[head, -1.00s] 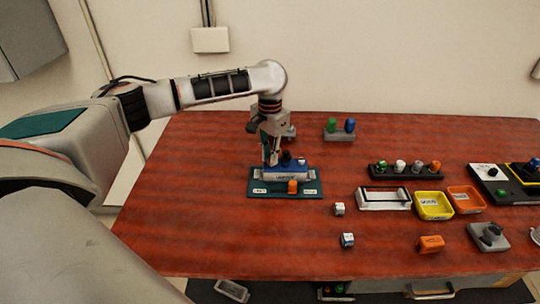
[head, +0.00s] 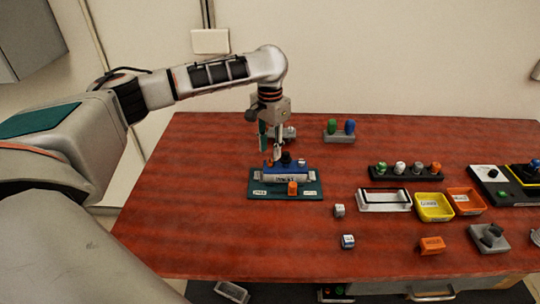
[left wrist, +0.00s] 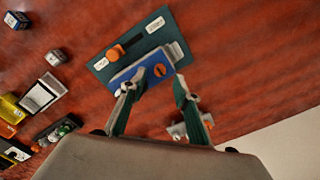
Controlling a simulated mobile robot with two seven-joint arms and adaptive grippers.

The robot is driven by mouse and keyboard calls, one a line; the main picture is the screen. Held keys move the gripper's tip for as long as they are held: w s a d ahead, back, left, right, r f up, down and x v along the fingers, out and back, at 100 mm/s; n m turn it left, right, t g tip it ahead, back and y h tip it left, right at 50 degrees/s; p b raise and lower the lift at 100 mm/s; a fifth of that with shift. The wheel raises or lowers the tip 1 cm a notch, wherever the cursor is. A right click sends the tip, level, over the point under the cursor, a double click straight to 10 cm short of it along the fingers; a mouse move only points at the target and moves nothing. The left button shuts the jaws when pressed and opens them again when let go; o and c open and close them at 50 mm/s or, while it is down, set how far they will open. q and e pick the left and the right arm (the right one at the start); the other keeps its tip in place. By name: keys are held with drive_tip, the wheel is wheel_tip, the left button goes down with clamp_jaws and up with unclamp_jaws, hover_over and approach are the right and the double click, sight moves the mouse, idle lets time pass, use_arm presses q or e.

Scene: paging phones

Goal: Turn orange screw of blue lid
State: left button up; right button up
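The blue lid (head: 270,169) sits on a white labelled box on a dark green plate (head: 258,188). The orange screw (head: 268,163) is at the lid's left end, with a black knob (head: 286,158) beside it. In the left wrist view the blue lid (left wrist: 140,78) carries the round orange screw (left wrist: 159,70). My left gripper (head: 270,150) points down above the screw. Its fingers are apart and empty in the left wrist view (left wrist: 156,86), with the screw beyond the gap between the tips. My right gripper is out of view.
An orange slider knob (head: 292,188) stands on the plate's front part. A grey stand with green and blue knobs (head: 338,135) is behind. Small cubes (head: 347,241), yellow (head: 433,206) and orange trays (head: 467,200) lie to the right. The table's left front is clear.

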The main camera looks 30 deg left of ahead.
sight(270, 160)
use_arm(q)
wheel_tip(270, 160, up, 8)
idle(0.8)
